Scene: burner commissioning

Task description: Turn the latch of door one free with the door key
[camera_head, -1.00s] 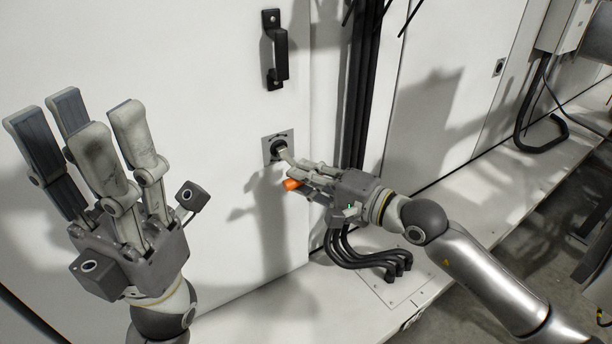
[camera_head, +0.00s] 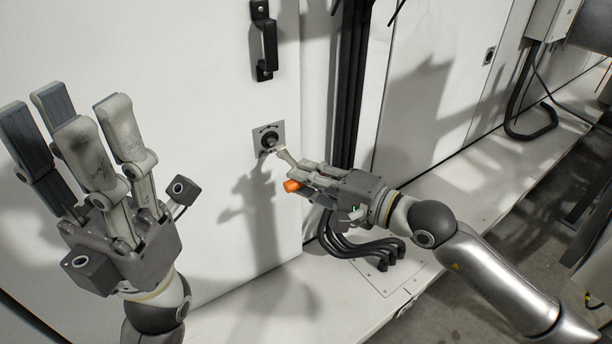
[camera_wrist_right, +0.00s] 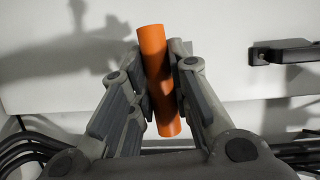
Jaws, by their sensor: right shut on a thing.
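The door key has an orange handle (camera_head: 292,185) and a pale metal shank (camera_head: 285,155). My right gripper (camera_head: 304,177) is shut on the handle, which also shows between the fingers in the right wrist view (camera_wrist_right: 158,80). The shank points up and left at the latch (camera_head: 268,139), a dark round piece on a small grey plate on the white door (camera_head: 215,120). The key's tip appears just off the latch, at its lower right; contact is hard to tell. The latch's angle is too small to read. My left gripper (camera_head: 80,115) is open and empty, fingers up, at the left.
A black door handle (camera_head: 264,42) is above the latch. Black vertical cables (camera_head: 350,90) run right of the door, and several dark hoses (camera_head: 355,245) curve below my right gripper. A pale ledge (camera_head: 440,225) runs along the cabinet's foot. A second latch (camera_head: 489,56) is farther right.

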